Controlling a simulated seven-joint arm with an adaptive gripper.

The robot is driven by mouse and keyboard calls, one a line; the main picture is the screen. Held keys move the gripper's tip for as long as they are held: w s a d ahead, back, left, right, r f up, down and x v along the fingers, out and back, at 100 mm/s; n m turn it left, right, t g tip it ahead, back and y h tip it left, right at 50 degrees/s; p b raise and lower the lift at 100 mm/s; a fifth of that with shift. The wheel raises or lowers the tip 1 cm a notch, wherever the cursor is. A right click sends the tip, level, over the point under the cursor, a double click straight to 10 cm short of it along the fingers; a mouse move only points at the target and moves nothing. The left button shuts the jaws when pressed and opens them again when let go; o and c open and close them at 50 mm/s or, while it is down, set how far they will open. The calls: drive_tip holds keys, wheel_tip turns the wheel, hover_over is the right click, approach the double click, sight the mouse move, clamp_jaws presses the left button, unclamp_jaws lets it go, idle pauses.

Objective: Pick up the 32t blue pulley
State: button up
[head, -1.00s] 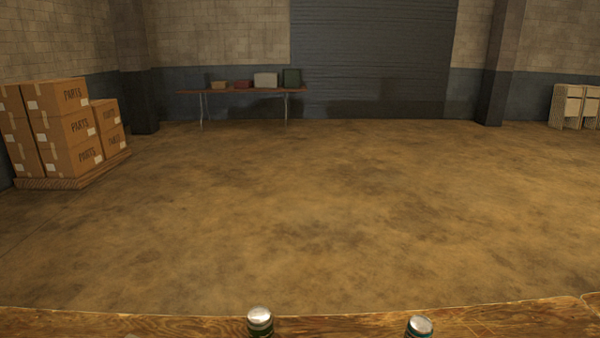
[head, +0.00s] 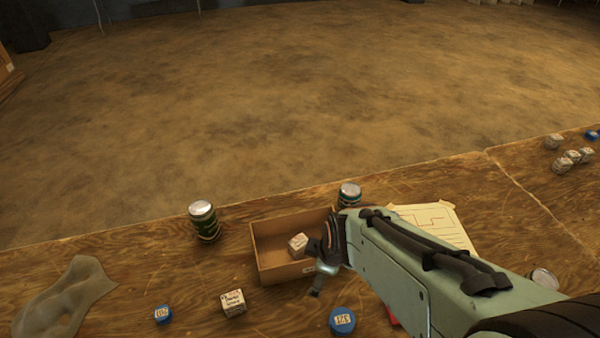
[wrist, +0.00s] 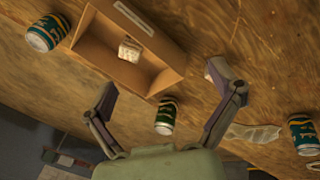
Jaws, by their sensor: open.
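A blue pulley (head: 342,321) with a pale label that seems to read 32T lies flat on the wooden table at the bottom of the head view. A smaller blue pulley (head: 163,314) lies farther left; its label looks like 20. My gripper (head: 318,268) is above the right end of an open cardboard box, behind the larger pulley and apart from it. No blue pulley shows in the wrist view.
The box (head: 268,272) holds a white labelled cube (head: 298,243). Another labelled cube (head: 233,302) sits between the pulleys. Green cans (head: 203,221) stand around the box. A grey cloth (head: 66,298) lies left, a paper sheet (head: 440,226) right. Several cubes (head: 573,157) sit far right.

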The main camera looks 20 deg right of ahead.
drive_tip(key=d+f+g, duration=0.2)
drive_tip(key=d+f, duration=0.1)
drive_tip(key=f, duration=0.4)
drive_tip(key=m+g, duration=0.1)
drive_tip(key=g, duration=0.1)
hover_over(343, 319)
wheel_tip(343, 319, down, 5)
wheel_tip(343, 319, down, 7)
drive_tip(key=shift+r, duration=0.2)
drive_tip(key=c, duration=1.3)
